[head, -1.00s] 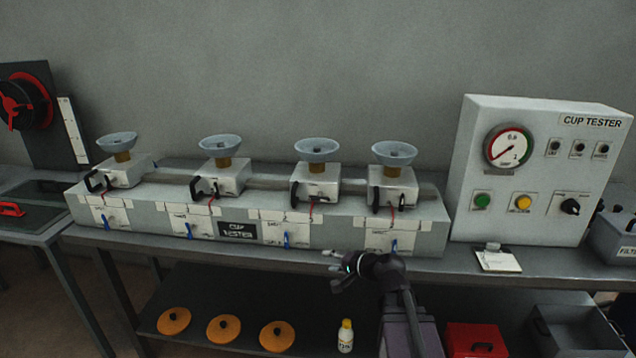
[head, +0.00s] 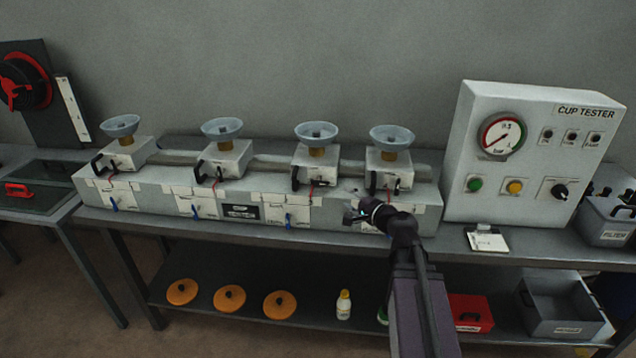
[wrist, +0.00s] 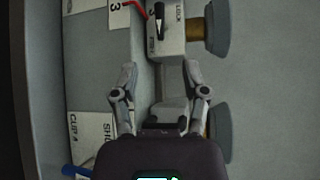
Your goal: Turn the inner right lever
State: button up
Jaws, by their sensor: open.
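Four cup stations stand in a row on a long grey box. The inner right station (head: 315,160) is third from the left. It has a black lever (head: 296,176) on its block and a blue lever (head: 289,220) on the front panel. My gripper (head: 352,213) is to the right of that blue lever, near the box front and apart from it. In the wrist view my gripper (wrist: 158,78) is open and empty. A block with a black lever (wrist: 159,20) is ahead of it, and a blue lever (wrist: 76,171) is at lower left. My arm hides the rightmost station's front lever in the head view.
The CUP TESTER panel (head: 530,155) with gauge and knob stands to the right. A small pad (head: 487,240) lies on the bench before it. Orange discs (head: 229,298), a bottle (head: 343,304) and a red box (head: 470,313) sit on the lower shelf.

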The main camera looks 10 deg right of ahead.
aim_at(320, 184)
jog(key=shift+w, duration=0.1)
jog(key=b+x, duration=0.2)
jog(key=x, duration=1.1)
jog(key=shift+w+a, duration=0.15)
jog(key=shift+w, duration=0.15)
grip_shut()
